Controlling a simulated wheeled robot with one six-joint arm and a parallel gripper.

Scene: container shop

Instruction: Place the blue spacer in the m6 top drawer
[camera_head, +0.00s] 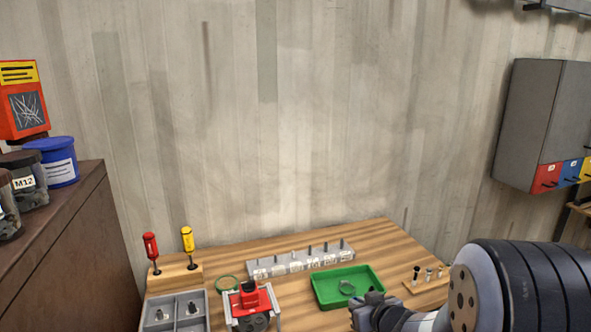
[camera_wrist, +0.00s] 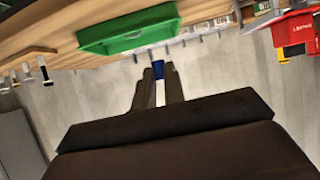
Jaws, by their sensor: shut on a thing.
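The blue spacer (camera_wrist: 158,67) is a small blue piece between the fingertips of my gripper (camera_wrist: 160,82) in the wrist view. My gripper is shut on it, and the fingers hide part of it. In the head view my gripper (camera_head: 372,303) is at the front right of the bench, by the green tray's lower right corner. I cannot make out the spacer there. No drawer marked m6 can be read. A grey wall cabinet (camera_head: 545,110) at the right has small red (camera_head: 546,177), blue (camera_head: 571,171) and yellow fronts along its bottom.
The wooden bench (camera_head: 235,258) holds a green tray (camera_head: 322,301) with a ring inside, a grey peg rack (camera_head: 300,260), a red device (camera_head: 250,300), a grey divided tray (camera_head: 178,312) and two screwdrivers. A brown cabinet (camera_head: 70,250) with jars stands left.

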